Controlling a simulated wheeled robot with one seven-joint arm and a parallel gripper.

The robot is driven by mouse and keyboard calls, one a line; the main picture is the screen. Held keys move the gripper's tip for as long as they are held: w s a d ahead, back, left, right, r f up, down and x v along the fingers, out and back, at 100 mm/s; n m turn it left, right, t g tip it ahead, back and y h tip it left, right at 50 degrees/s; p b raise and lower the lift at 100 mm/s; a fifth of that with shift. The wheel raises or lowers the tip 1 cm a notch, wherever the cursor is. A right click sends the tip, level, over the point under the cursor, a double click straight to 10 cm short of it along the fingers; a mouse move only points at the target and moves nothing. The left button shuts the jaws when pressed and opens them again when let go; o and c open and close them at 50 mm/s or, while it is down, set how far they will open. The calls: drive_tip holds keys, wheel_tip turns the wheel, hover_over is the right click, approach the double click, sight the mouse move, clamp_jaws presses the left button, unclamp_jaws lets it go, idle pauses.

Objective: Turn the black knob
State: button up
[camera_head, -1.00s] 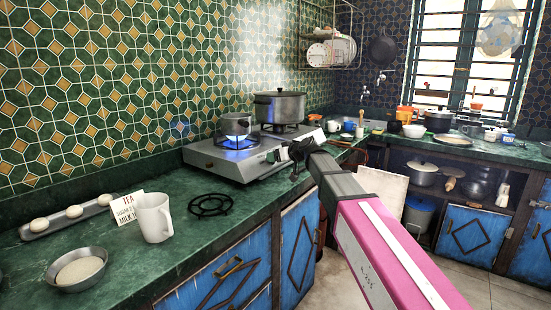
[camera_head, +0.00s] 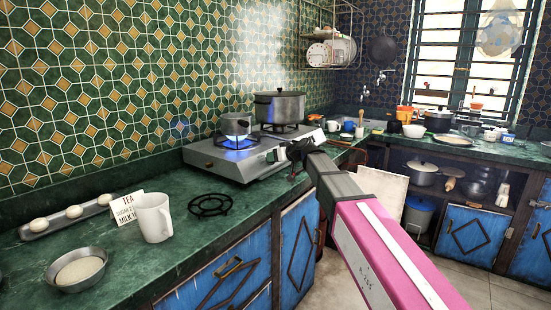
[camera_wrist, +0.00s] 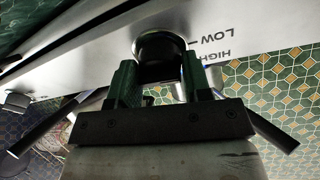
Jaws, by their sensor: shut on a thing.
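The black knob (camera_wrist: 160,50) is on the silver front panel of the gas hotplate (camera_head: 225,162). In the wrist view the panel beside it carries the words LOW and HIGH, which appear upside down. My gripper (camera_wrist: 160,75) is shut on the knob, one finger on each side of it. In the head view my gripper (camera_head: 285,153) is at the front of the hotplate and hides the knob. A blue flame (camera_head: 237,138) burns under the small pot (camera_head: 237,124) on the near burner.
A large lidded pot (camera_head: 280,107) stands on the far burner with steam above. A loose black burner grate (camera_head: 210,204), a white mug (camera_head: 153,217) and a metal bowl (camera_head: 77,270) are on the green counter. Blue cabinet doors (camera_head: 300,250) are below.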

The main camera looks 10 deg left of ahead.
drive_tip(key=m, duration=0.4)
drive_tip(key=shift+r+h, duration=0.1)
drive_tip(key=shift+h, duration=0.3)
drive_tip(key=shift+m+t+h, duration=0.3)
drive_tip(key=shift+m+h, duration=0.1)
drive_tip(key=shift+m, duration=1.8)
drive_tip(key=o, duration=0.9)
drive_tip(key=v, duration=1)
drive_tip(key=shift+s+d+r, duration=0.15)
drive_tip(key=shift+d+r, duration=0.1)
